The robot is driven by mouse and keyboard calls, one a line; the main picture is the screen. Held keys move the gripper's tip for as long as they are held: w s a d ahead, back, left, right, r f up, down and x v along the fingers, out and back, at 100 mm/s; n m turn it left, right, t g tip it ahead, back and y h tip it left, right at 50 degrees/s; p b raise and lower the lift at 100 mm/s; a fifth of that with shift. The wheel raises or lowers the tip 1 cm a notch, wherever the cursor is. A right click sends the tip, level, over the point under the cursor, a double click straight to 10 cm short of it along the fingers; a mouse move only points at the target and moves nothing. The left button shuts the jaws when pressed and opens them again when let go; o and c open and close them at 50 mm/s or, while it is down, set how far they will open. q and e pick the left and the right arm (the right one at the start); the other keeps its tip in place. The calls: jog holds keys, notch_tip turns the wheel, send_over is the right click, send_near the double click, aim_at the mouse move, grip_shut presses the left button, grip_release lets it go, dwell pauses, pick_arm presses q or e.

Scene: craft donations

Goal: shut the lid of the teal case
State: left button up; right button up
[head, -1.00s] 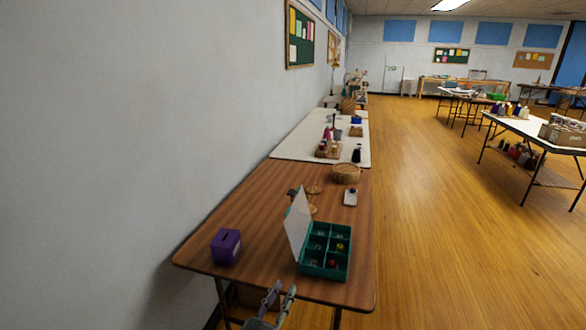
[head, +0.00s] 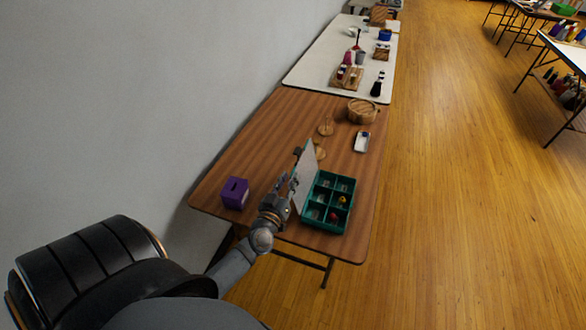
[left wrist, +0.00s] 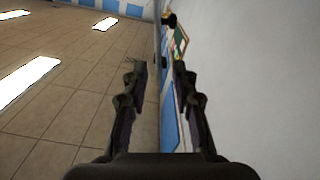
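The teal case (head: 327,229) sits at the near right edge of the brown wooden table. Its compartments hold small red, yellow and pale items. Its pale lid (head: 307,178) stands up, open, along the case's left side. My left gripper (head: 287,182) is just left of the lid, on its outer side, and overlaps its edge in the head view. I cannot tell whether they touch. My right gripper is not in view.
A purple box (head: 235,193) stands left of my gripper on the brown table (head: 262,140). The wall runs along the left; open floor lies right.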

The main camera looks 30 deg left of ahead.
aim_at(302, 174)
pick_arm(q)
jog(key=shift+x, duration=1.8)
jog(key=shift+w+r, duration=0.1)
jog(key=shift+c, duration=0.3)
grip_shut()
